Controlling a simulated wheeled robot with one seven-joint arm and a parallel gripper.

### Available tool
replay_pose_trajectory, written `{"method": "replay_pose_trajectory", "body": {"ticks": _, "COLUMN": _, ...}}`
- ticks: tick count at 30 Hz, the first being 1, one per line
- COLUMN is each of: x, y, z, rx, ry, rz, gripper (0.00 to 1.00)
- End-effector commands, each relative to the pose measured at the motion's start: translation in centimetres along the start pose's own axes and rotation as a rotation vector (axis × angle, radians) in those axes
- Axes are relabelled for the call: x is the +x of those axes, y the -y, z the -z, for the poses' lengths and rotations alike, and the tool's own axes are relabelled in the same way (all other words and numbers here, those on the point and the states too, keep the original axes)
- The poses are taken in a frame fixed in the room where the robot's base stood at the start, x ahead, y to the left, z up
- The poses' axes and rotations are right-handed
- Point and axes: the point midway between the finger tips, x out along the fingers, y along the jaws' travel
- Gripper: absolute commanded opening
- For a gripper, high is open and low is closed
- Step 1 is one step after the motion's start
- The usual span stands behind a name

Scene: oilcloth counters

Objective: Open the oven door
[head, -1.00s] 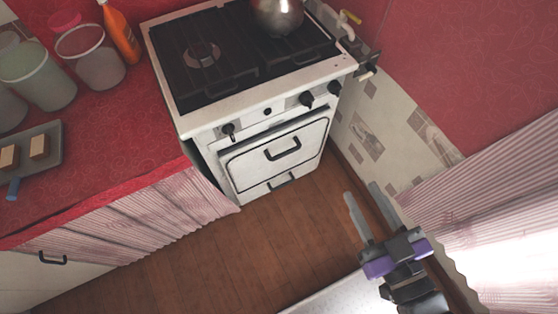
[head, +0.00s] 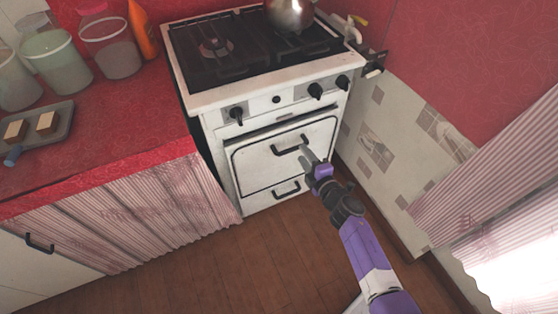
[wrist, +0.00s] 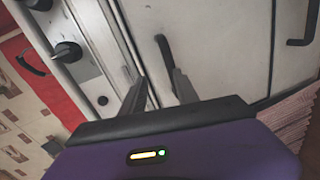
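The white oven door (head: 262,163) is closed on the front of the white stove, with a black handle (head: 290,145) near its top. My gripper (head: 308,158) is in front of the door, close to the handle's right end. In the wrist view the two fingers (wrist: 160,80) are apart with nothing between them. The door handle (wrist: 163,52) shows just beyond the fingertips, roughly in line with the gap. I cannot tell whether a fingertip touches the handle. The oven door (wrist: 205,45) also fills much of the wrist view.
Black knobs (head: 236,114) line the panel above the door. A lower handle (head: 286,189) is below it. A metal kettle (head: 290,14) stands on the stovetop. The red counter (head: 110,130) is left of the stove, the tiled wall right. The wooden floor (head: 240,265) is clear.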

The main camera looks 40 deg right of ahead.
Motion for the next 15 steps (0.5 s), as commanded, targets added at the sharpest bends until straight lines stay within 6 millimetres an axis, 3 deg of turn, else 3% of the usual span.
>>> {"method": "replay_pose_trajectory", "body": {"ticks": 2, "x": -0.4, "y": 1.8, "z": 0.2, "rx": -0.064, "ry": -0.009, "rz": 0.037, "gripper": 0.37}}
{"method": "replay_pose_trajectory", "body": {"ticks": 7, "x": 0.4, "y": 1.9, "z": 0.4, "rx": -0.114, "ry": -0.017, "rz": 0.037, "gripper": 0.37}}
{"method": "replay_pose_trajectory", "body": {"ticks": 15, "x": 4.5, "y": 2.1, "z": 0.4, "rx": -0.111, "ry": -0.015, "rz": 0.035, "gripper": 0.37}}
